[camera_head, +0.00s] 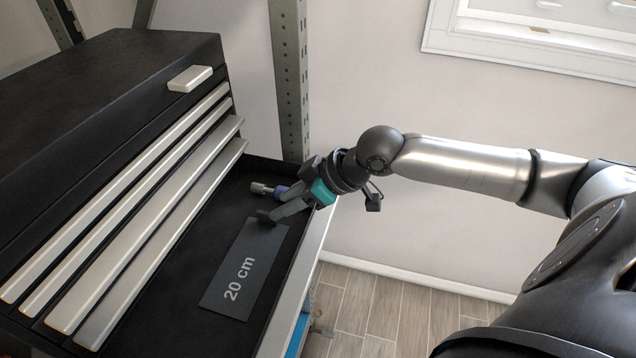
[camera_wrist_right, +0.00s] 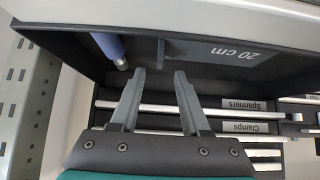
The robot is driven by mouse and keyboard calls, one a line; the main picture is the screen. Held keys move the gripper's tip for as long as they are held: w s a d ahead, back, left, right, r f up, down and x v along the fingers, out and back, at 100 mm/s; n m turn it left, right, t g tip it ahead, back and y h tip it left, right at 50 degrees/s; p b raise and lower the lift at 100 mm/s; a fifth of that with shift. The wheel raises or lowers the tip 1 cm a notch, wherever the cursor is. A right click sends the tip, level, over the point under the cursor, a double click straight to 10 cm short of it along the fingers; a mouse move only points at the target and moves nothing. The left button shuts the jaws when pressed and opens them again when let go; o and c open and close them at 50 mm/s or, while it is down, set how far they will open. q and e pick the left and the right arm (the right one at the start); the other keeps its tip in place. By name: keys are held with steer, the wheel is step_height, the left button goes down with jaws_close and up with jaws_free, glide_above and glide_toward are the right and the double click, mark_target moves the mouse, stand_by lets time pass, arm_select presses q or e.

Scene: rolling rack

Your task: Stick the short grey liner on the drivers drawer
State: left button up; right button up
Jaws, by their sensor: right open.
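A flat dark grey liner (camera_head: 246,268) marked "20 cm" lies in the open drawer (camera_head: 150,310) of a black tool chest. Its marking also shows upside down in the right wrist view (camera_wrist_right: 235,52). A small dark upright piece (camera_wrist_right: 161,53) shows at the liner's far end. My right gripper (camera_head: 272,206) is open and empty at that far end; whether it touches the liner I cannot tell. Its two fingers (camera_wrist_right: 160,74) are apart in the wrist view. I cannot read a label on the open drawer. My left gripper is not in view.
A blue-handled tool (camera_head: 281,191) lies in the open drawer beside my right gripper. The closed drawers (camera_head: 170,192) have pale front edges; two labels read "Spanners" (camera_wrist_right: 246,104) and "Clamps" (camera_wrist_right: 245,128). A perforated metal post (camera_head: 291,80) stands behind the drawer.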

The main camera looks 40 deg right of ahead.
steer(key=shift+p+v, duration=0.45)
steer(key=shift+v, duration=2.65)
steer(key=shift+p+v, duration=0.85)
steer(key=shift+v, duration=0.55)
steer(key=shift+a, duration=0.1)
